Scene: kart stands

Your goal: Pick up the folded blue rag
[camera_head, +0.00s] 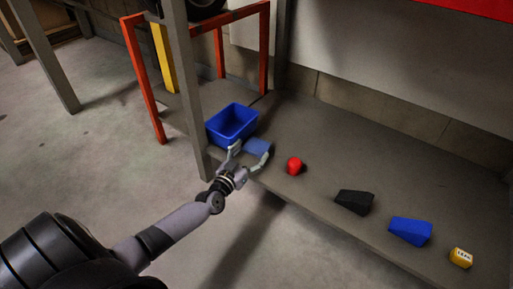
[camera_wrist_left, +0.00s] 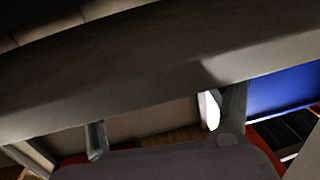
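The folded blue rag (camera_head: 257,146) lies flat on the grey shelf, just right of the blue bin, in the head view. My left gripper (camera_head: 250,152) is open at the shelf's front edge. Its two fingers are spread, one on the left side of the rag and one at its front right. Nothing shows held between them; whether a finger touches the rag is unclear. In the left wrist view, the open fingers (camera_wrist_left: 165,125) show low, with a dark grey band across the picture; I cannot make out the rag there. My right gripper is in neither view.
The blue bin (camera_head: 226,133) stands behind the rag. A grey post (camera_head: 184,90) rises left of the gripper.

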